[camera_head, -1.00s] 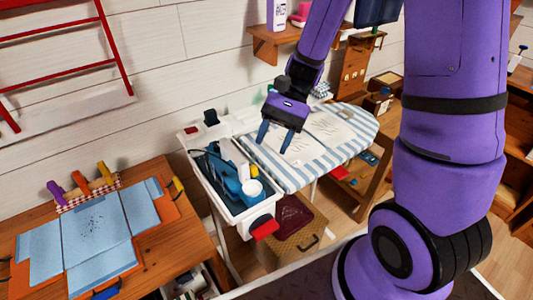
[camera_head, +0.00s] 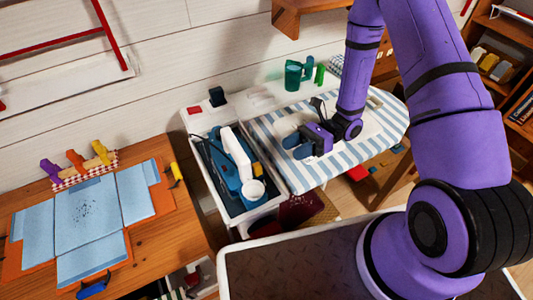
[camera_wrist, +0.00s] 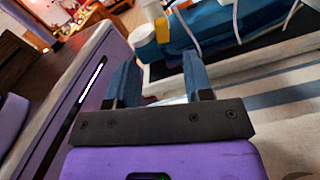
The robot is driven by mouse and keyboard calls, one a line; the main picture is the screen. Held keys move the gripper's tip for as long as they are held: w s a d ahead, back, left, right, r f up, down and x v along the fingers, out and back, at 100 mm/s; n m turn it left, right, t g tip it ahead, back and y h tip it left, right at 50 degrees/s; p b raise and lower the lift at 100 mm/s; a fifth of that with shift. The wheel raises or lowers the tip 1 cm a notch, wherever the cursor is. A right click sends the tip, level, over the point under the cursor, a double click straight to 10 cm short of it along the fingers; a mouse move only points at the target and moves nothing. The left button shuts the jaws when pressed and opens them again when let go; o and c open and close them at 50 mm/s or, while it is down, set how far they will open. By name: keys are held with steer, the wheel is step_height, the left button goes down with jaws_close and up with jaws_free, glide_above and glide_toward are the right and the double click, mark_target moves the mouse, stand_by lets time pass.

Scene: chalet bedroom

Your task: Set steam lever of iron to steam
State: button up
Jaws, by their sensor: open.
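The iron (camera_head: 226,165) is blue and lies in a white-rimmed tray (camera_head: 207,188) at the left end of the ironing board. A white part stands along its top. Its steam lever cannot be made out. In the wrist view, blue and white shapes at the top (camera_wrist: 190,28) appear to be the iron, cut off by the frame edge. My gripper (camera_head: 297,146) is low over the striped ironing board (camera_head: 318,172), to the right of the iron, with its blue fingers pointing left towards the tray. In the wrist view my gripper (camera_wrist: 161,76) is open and empty, apart from the iron.
A white cup-like piece (camera_head: 254,190) stands at the tray's front end. Green containers (camera_head: 293,75) stand behind the board. A wooden shelf (camera_head: 290,20) hangs above.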

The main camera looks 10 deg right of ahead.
mark_target(259, 163)
steer(key=x, duration=1)
steer(key=shift+a+f, duration=0.1)
steer(key=shift+a, duration=0.25)
